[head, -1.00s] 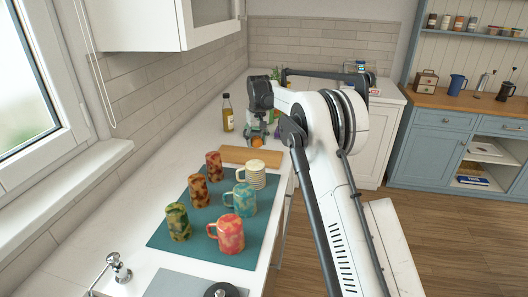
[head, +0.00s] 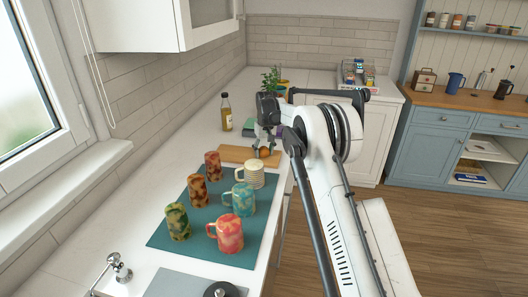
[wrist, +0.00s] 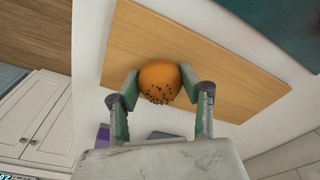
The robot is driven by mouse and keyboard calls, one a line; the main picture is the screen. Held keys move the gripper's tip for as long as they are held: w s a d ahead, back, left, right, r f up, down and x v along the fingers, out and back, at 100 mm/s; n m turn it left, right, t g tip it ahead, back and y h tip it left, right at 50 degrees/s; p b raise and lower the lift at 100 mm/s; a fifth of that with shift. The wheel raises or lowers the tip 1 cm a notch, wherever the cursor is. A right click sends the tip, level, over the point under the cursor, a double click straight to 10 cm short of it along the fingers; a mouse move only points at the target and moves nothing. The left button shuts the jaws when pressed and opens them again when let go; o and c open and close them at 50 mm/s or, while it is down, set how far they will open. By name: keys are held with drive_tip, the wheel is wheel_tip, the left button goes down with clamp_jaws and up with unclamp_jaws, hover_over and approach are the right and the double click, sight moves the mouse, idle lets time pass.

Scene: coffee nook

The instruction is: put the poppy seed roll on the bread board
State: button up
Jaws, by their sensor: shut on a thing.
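The poppy seed roll (wrist: 160,76) is a round orange-brown bun with dark specks. My gripper (wrist: 161,88) is shut on it, with one green-padded finger on each side. In the head view the roll (head: 264,153) shows small under my gripper (head: 265,147), at the right part of the bread board (head: 233,153). The wrist view shows the pale wooden board (wrist: 215,70) beneath and around the roll. I cannot tell whether the roll touches the board or hangs just above it.
A teal mat (head: 205,237) with several mugs lies on the near side of the board; a striped mug (head: 254,173) stands close to it. A bottle (head: 226,112), a potted plant (head: 271,78) and a rack of small goods (head: 357,76) stand farther back.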

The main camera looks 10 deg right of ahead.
sight(265, 152)
drive_tip(key=shift+f, duration=0.2)
drive_tip(key=o, duration=1.1)
drive_tip(key=shift+r, duration=0.1)
wheel_tip(265, 152, up, 13)
drive_tip(key=s, duration=0.2)
drive_tip(key=s+r+m+t, duration=0.1)
drive_tip(key=s+r, duration=0.7)
drive_tip(key=s, duration=0.4)
drive_tip(key=s+r+t, duration=0.2)
drive_tip(key=s+r, duration=0.6)
drive_tip(key=s, duration=0.4)
drive_tip(key=s+f+t, duration=0.1)
drive_tip(key=s+f, duration=0.2)
drive_tip(key=s, duration=0.7)
drive_tip(key=s+f+t, duration=0.1)
drive_tip(key=s+f, duration=0.3)
drive_tip(key=s, duration=0.7)
drive_tip(key=s+f+m, duration=0.1)
drive_tip(key=s+f, duration=0.3)
drive_tip(key=s, duration=0.7)
drive_tip(key=shift+t+b, duration=0.4)
